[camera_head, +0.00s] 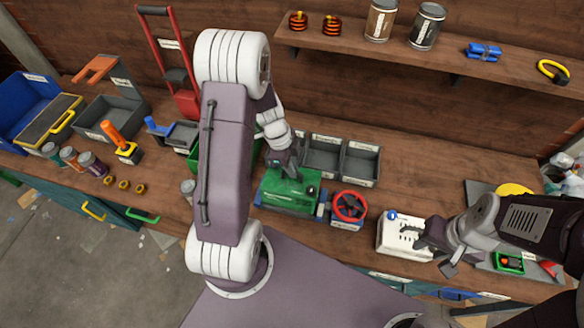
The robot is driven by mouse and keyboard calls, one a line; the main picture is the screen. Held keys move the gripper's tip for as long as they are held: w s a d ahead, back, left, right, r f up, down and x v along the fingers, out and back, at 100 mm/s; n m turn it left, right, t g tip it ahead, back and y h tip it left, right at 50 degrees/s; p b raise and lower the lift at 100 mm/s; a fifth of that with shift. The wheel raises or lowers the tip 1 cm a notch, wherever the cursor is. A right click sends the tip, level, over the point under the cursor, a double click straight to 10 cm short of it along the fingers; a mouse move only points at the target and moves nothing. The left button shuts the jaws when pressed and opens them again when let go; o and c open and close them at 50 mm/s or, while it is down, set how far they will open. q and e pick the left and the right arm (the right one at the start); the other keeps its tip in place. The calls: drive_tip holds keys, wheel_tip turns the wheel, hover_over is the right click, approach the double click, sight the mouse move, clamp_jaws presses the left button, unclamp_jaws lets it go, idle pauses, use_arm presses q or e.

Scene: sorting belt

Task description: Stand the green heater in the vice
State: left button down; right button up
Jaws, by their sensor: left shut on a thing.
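The green heater (290,192) is a boxy green body at the middle of the bench. My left gripper (288,174) reaches down from above and is shut on its top. The vice (348,207) has a red handwheel at its right end and blue parts on both sides of the heater. The heater appears to be between these blue parts, but I cannot tell whether it rests fully down. My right gripper (432,250) is at the right, over a white box with a blue knob (404,236). Its fingers look spread apart, with nothing visible held.
Grey bins (322,155) stand behind the heater. A blue crate (28,100), a grey bin (112,117) and several jars (92,163) are at the left. A shelf (455,62) with cans runs above. A small green tray (510,262) lies at the right.

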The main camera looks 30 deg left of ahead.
use_arm(q)
drive_tip(key=shift+f+b, duration=2.15)
drive_tip(key=shift+b, duration=0.45)
drive_tip(key=shift+f+b, duration=0.25)
drive_tip(key=shift+b, duration=0.1)
drive_tip(key=c, duration=1.4)
unclamp_jaws()
drive_tip(key=shift+r, duration=0.1)
drive_tip(key=v, duration=0.9)
